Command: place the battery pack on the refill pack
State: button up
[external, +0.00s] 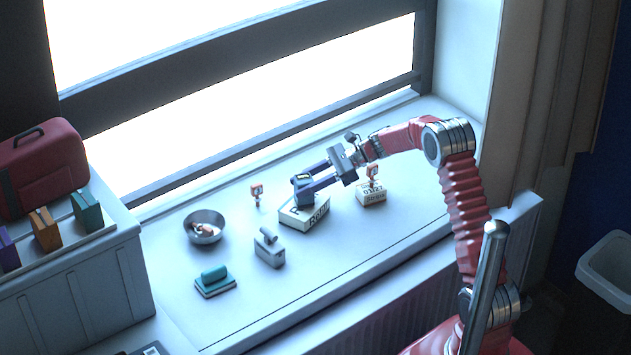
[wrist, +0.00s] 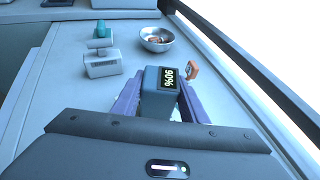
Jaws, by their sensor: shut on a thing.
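The battery pack (external: 303,191) is a small dark blue-grey block; in the wrist view (wrist: 151,102) its lit display reads 90%. My gripper (external: 312,183) is shut on it, with one purple finger on each side in the wrist view (wrist: 158,98). The refill pack (external: 291,219) is a white box with dark lettering, lying on the sill directly under the battery pack. The battery pack looks upright at the box's top, but I cannot tell whether it touches. In the wrist view the box is mostly hidden behind the battery pack and gripper.
A lettered box (external: 371,198) with a red-orange item on top stands to the right. A small red-orange item (external: 257,191), a metal bowl (external: 204,228), a grey handled block (external: 269,249) and a teal-topped block (external: 215,281) stand left. The front sill is clear.

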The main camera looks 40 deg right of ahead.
jog(key=o, duration=1.4)
jog(key=v, duration=1.2)
jog(key=shift+w+r, duration=0.1)
jog(key=shift+r, duration=0.05)
jog(key=s+a+r+n+g+h, duration=0.25)
jog(key=s+a+n, duration=0.25)
jog(key=s, duration=0.4)
jog(key=s+a+r+n+g+h, duration=0.1)
jog(key=s+a+r+n+h, duration=0.35)
jog(key=s, duration=0.45)
jog(key=shift+s+d+f+n+t+h, duration=0.3)
jog(key=shift+s+n+t+h, duration=0.5)
jog(key=shift+s+n, duration=1.8)
jog(key=shift+s+d+f+n+t+h, duration=0.1)
jog(key=shift+s+d+n+t+h, duration=0.35)
jog(key=shift+s+n+h, duration=1.95)
jog(key=shift+s+d+f+n+t+y, duration=0.15)
jog(key=shift+s+d+n+t+y, duration=0.35)
jog(key=shift+s+n, duration=2.3)
